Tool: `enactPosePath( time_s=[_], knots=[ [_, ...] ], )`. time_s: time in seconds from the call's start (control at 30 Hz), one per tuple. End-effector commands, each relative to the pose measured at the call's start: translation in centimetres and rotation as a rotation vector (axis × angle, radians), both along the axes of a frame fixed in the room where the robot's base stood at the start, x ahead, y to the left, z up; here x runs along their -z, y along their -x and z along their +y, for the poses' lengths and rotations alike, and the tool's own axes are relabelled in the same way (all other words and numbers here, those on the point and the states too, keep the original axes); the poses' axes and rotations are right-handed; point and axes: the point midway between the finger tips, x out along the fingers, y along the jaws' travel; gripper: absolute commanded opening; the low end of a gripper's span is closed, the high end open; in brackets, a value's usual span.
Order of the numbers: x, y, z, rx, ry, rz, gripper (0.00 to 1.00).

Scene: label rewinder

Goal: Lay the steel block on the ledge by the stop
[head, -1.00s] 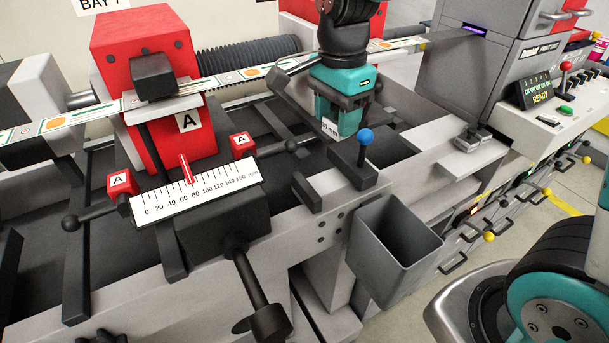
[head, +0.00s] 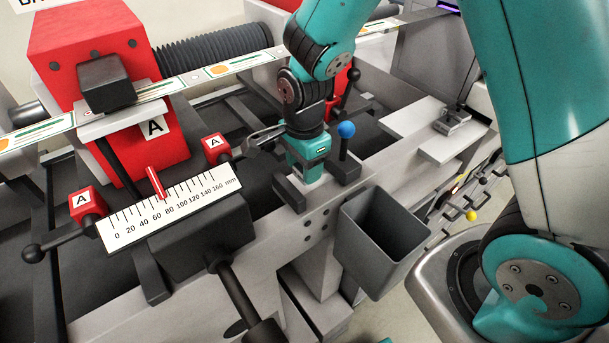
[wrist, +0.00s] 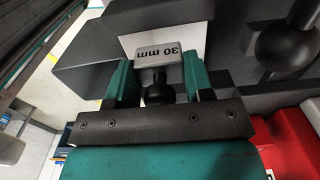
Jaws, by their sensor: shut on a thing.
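The steel block (wrist: 165,51), marked "30 mm", sits between the teal fingers of my gripper (wrist: 158,78) in the wrist view. A dark round knob shows between the fingers, just behind the block. In the head view my gripper (head: 309,165) points down between a dark block (head: 289,193) and another dark block that carries a blue-knobbed lever (head: 346,132). I cannot tell which of these is the stop. The pale machine edge (head: 277,228) runs below them. The gripper hides most of the steel block there, and I cannot tell whether it touches the ledge.
A ruler scale (head: 170,208) with a red pointer lies to the left, between two red blocks marked A. A grey open bin (head: 385,243) hangs just in front of my gripper. A pale stepped plate (head: 412,117) carries small grey blocks at right.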

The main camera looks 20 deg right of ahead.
Motion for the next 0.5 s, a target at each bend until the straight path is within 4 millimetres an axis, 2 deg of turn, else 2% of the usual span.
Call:
enactPosePath(
  time_s=[0.3, 0.5],
  knots=[
    [3.8, 0.1, -0.2, 0.002, 0.001, 0.003, 0.14],
    [4.1, 0.0, -0.2, 0.003, 0.000, -0.001, 0.14]
  ],
)
